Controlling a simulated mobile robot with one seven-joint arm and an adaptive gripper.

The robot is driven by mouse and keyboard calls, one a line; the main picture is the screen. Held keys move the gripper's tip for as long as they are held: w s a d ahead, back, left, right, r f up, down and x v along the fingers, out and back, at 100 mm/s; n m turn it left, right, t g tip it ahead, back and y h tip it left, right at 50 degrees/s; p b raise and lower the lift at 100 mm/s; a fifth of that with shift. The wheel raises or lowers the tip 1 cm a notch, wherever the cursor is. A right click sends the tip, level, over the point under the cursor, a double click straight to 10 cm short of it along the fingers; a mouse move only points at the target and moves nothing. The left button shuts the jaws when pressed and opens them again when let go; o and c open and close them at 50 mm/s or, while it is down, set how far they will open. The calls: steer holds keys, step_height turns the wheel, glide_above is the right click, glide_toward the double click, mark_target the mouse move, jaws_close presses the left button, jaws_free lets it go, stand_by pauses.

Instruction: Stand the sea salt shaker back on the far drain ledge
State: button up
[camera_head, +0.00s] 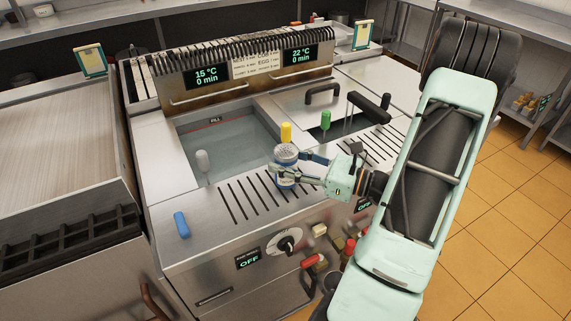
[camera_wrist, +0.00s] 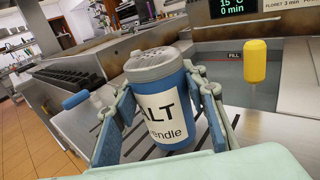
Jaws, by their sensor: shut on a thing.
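The sea salt shaker (camera_head: 286,154) has a blue body, a grey perforated lid and a white label. In the wrist view the shaker (camera_wrist: 165,100) fills the middle, its label partly reading "ALT". My gripper (camera_head: 287,173) is shut on its sides, with a blue-padded finger on each side. The shaker looks about upright. It is over the right end of the left slotted drain ledge (camera_head: 232,203); I cannot tell whether its base touches the metal. A second slotted drain ledge (camera_head: 389,140) lies to the right, partly behind my arm.
An open water basin (camera_head: 225,145) lies behind the left slots. A black T-shaped handle (camera_head: 369,106) rises near the right slots. The left slots' middle is clear.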

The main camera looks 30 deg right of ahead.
steer(key=shift+f, duration=0.5)
steer(key=shift+f, duration=0.2)
steer(key=o, duration=1.3)
steer(key=shift+r, duration=0.25)
steer(key=v, duration=1.2)
steer(key=shift+b, duration=0.4)
